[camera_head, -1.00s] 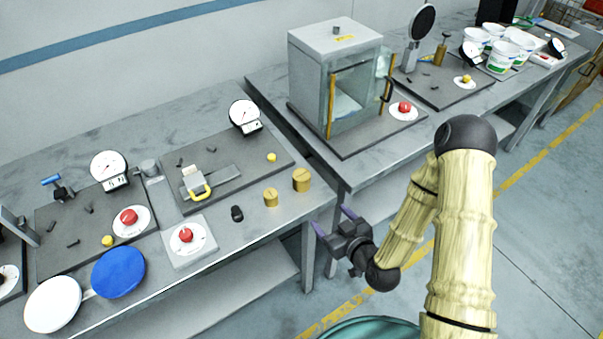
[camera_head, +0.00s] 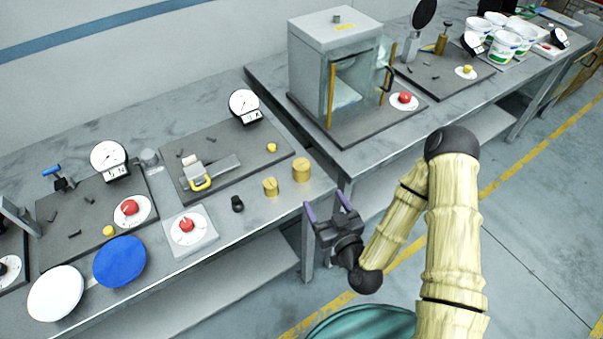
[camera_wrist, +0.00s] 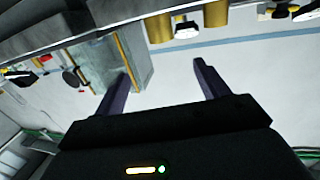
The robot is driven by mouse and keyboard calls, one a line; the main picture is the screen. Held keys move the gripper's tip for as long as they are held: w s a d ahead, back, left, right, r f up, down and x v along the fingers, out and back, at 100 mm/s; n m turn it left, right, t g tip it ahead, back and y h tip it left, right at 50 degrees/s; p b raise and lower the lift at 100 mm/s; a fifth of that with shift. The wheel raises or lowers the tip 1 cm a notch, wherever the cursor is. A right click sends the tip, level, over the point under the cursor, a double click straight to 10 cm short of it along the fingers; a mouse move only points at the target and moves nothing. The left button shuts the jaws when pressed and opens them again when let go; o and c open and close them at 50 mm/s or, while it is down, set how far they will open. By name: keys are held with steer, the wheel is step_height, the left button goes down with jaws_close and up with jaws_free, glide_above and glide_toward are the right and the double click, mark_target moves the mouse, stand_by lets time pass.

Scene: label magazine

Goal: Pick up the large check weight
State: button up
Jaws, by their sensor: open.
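The large check weight (camera_head: 301,170) is the bigger of two brass cylinders. It stands upright near the right front corner of the left bench in the head view. The smaller brass weight (camera_head: 270,187) stands just left of it. My gripper (camera_head: 327,204) is open and empty, just off the bench's front corner, to the lower right of the large weight and apart from it. In the wrist view, which looks inverted, a brass cylinder (camera_wrist: 158,27), probably the large weight, shows at the top, beyond the open fingers (camera_wrist: 160,75). Its upper edge is cut off there.
A small black weight (camera_head: 237,203) and a red-knob plate (camera_head: 189,229) stand left of the brass weights. Behind them lies a dark mat (camera_head: 228,178) with a dial gauge (camera_head: 244,106). A glass-fronted cabinet (camera_head: 335,60) stands on the right bench. Open floor lies right of my arm.

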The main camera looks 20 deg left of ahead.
mark_target(305, 172)
steer(key=b+x, duration=0.1)
steer(key=x, duration=0.8)
steer(key=shift+w+a, duration=0.3)
steer(key=shift+w+a+f, duration=0.1)
steer(key=shift+w+a, duration=0.1)
steer(key=shift+w, duration=0.05)
steer(key=shift+f+p+x, duration=0.2)
steer(key=shift+p+x, duration=0.3)
steer(key=shift+x, duration=0.8)
steer(key=shift+f+p+x, duration=0.2)
steer(key=shift+p+x, duration=0.25)
steer(key=shift+x, duration=0.85)
steer(key=shift+s+a, duration=0.15)
jaws_close()
steer(key=shift+r, duration=0.15)
